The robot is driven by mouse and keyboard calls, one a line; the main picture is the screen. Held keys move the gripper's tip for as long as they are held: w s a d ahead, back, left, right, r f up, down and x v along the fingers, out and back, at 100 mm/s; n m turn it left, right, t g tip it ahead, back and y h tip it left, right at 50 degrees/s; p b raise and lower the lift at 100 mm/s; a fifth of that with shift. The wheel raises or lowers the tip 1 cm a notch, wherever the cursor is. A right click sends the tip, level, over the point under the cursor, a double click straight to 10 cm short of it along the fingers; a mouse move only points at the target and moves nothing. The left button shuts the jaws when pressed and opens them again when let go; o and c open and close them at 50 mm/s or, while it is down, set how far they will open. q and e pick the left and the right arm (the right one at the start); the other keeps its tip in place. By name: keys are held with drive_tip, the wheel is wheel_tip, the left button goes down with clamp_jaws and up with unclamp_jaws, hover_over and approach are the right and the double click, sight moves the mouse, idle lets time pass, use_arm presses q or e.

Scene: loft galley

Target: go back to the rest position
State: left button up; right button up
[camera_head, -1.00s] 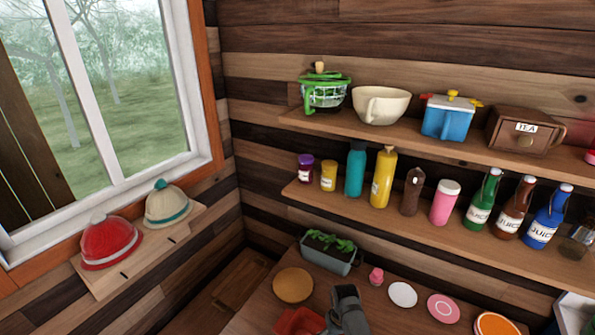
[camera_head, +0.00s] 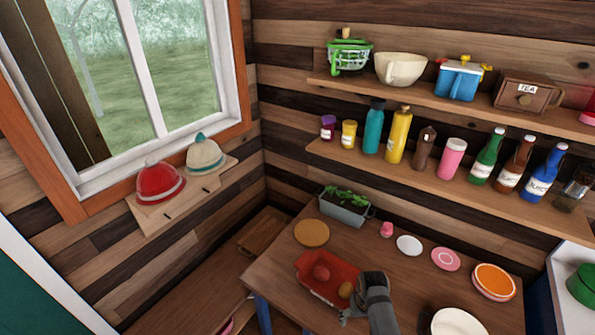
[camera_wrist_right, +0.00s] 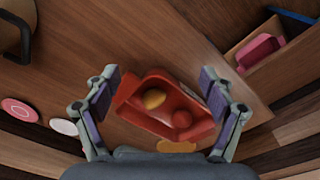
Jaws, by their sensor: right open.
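My right gripper (camera_head: 358,304) is at the front right of a red tray (camera_head: 304,262) on the wooden table. In the right wrist view my right gripper (camera_wrist_right: 160,88) is open, with nothing between its fingers but the view of the tray (camera_wrist_right: 165,128) beyond them. The tray holds a reddish round item (camera_head: 321,273) and an orange-brown one (camera_head: 346,290); I cannot tell exactly what they are. My left gripper is in neither view.
The table (camera_head: 270,272) also bears a planter (camera_head: 343,213), a round board (camera_head: 311,233), small plates (camera_head: 445,260) and a white bowl (camera_head: 458,322). Shelves (camera_head: 470,105) with bottles and crockery hang behind. Two domed hats (camera_head: 160,183) sit on a ledge by the window.

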drive_tip(key=s+d+r+t, duration=0.1)
drive_tip(key=s+d+r, duration=0.2)
drive_tip(key=s+r, duration=0.45)
drive_tip(key=s+d+r+t, duration=0.2)
drive_tip(key=s+r, duration=0.5)
drive_tip(key=s, duration=0.1)
drive_tip(key=s+d+f+g+b, duration=0.15)
drive_tip(key=f+b, duration=0.25)
drive_tip(key=f, duration=1.5)
drive_tip(key=s+d+f+b, duration=0.2)
drive_tip(key=s+f+b, duration=0.15)
drive_tip(key=f, duration=1.45)
use_arm(q)
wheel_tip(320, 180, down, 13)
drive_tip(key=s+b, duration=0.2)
drive_tip(key=b, duration=0.3)
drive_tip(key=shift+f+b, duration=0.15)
drive_tip(key=shift+b, duration=0.15)
use_arm(e)
drive_tip(key=s+f+g, duration=0.1)
drive_tip(key=s+f, duration=1.5)
drive_tip(key=f, duration=0.2)
drive_tip(key=shift+s+d+m+h, duration=0.25)
drive_tip(key=shift+m+h, duration=0.05)
